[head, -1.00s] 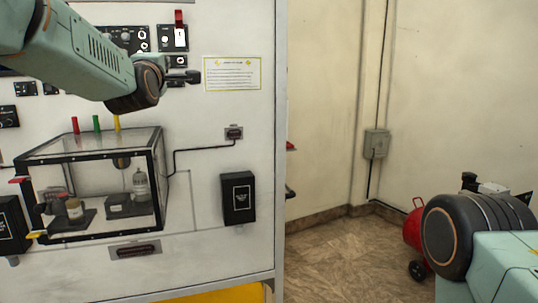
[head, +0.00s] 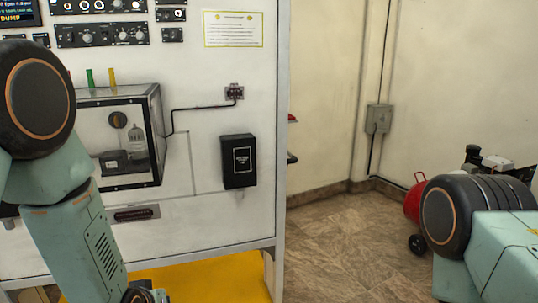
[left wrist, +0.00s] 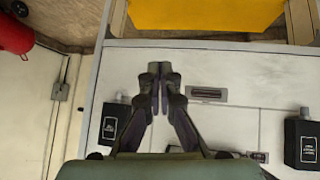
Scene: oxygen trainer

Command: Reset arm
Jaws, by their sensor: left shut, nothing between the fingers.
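My left arm comes in from the left in the head view and bends down in front of the white trainer panel (head: 215,210). Its gripper is cut off by the bottom edge there. In the left wrist view my left gripper (left wrist: 160,72) is shut and empty, in front of the panel's lower part and apart from anything I can make out. My right arm shows at the right of the head view, but its gripper is not visible.
A clear box with a black frame (head: 160,135) stands on the panel, partly behind my left arm. A black box (head: 238,161) hangs beside it. A yellow base (head: 215,277) lies below. A red wheeled tank (head: 414,203) stands near my right arm. Open floor lies between.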

